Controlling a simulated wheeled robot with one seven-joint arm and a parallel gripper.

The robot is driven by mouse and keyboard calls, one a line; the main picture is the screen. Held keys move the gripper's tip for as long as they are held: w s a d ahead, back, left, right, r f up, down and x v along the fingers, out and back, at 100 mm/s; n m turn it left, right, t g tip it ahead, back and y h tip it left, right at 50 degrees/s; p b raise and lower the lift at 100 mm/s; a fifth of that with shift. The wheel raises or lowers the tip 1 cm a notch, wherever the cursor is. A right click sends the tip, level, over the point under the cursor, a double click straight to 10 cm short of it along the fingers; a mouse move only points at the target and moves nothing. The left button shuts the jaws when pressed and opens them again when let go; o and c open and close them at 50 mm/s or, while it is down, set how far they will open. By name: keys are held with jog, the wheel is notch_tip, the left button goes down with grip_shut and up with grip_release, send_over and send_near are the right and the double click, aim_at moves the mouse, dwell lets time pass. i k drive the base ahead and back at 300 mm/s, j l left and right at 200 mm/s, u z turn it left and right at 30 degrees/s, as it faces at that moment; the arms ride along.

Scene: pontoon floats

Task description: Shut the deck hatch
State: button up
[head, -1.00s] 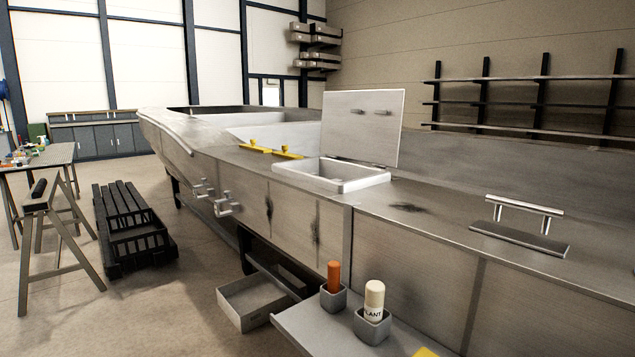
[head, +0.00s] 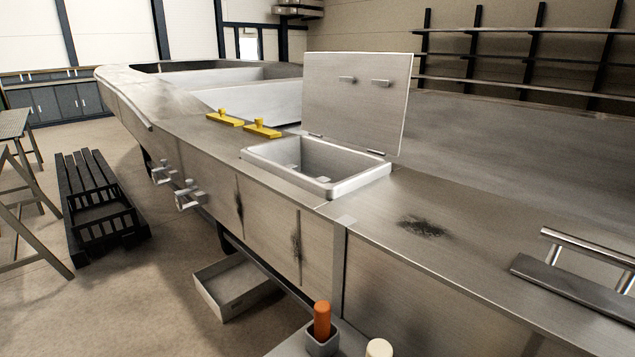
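The deck hatch is open. Its flat grey lid (head: 350,108) stands nearly upright, leaning slightly back, on two hinges along the far side of the opening. Two small fittings show on the lid's facing side. The raised, rounded hatch frame (head: 330,188) surrounds an open recess in the metal deck, with small blocks inside. My gripper is not in the head view.
Two yellow pieces (head: 262,129) lie on the deck left of the hatch. A metal handrail (head: 580,262) stands on the deck at right. Below are cups with an orange-handled item (head: 322,320) and a cream-topped item (head: 379,348). A grey tray (head: 235,290) sits on the floor.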

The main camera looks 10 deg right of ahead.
aim_at(361, 113)
jog(key=j+z, duration=0.1)
jog(key=j, duration=0.6)
jog(key=i+j+z, duration=0.2)
jog(key=j, duration=0.25)
jog(key=i+j+z, duration=0.2)
jog(key=j, duration=0.3)
jog(key=i+j+z, duration=0.2)
jog(key=j, duration=0.3)
jog(key=j+z, duration=0.2)
jog(key=j, duration=0.3)
jog(key=j+z, duration=0.15)
jog(key=j, duration=0.35)
jog(key=i, duration=0.05)
